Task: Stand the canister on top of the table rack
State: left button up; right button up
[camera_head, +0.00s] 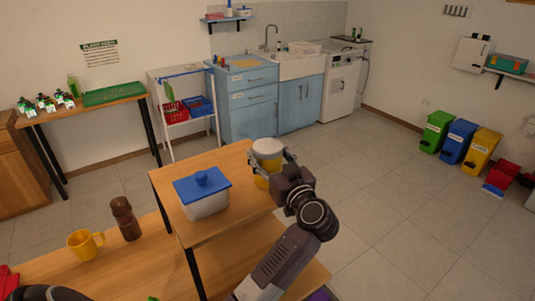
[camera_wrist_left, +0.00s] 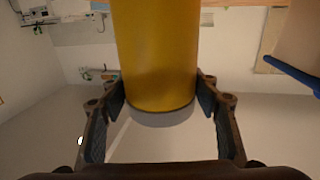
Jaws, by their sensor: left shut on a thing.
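The canister (camera_head: 267,147) is yellow with a pale lid and stands upright in my left gripper (camera_head: 268,165), at the far right edge of the table rack (camera_head: 215,157). I cannot tell whether its base touches the rack top. The left fingers are shut around its upper part, and the gripper hides some of its side. In the left wrist view the canister's yellow body (camera_wrist_left: 158,55) lies between the two fingers (camera_wrist_left: 160,105), its pale lid end towards the palm. My right gripper is not in view.
A white box with a blue lid (camera_head: 202,183) stands on the rack, left of the canister. A brown bottle (camera_head: 125,219) and a yellow mug (camera_head: 85,244) stand on the lower table (camera_head: 150,255) to the left. The rack's back left part is bare.

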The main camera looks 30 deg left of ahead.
pick_arm(q)
jog(key=o, duration=1.3)
jog(key=shift+f, duration=0.1)
jog(key=shift+c, duration=0.2)
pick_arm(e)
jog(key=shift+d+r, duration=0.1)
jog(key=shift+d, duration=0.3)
pick_arm(q)
jog(key=shift+r, duration=0.2)
jog(key=p+v, duration=0.6)
jog(key=v, duration=0.6)
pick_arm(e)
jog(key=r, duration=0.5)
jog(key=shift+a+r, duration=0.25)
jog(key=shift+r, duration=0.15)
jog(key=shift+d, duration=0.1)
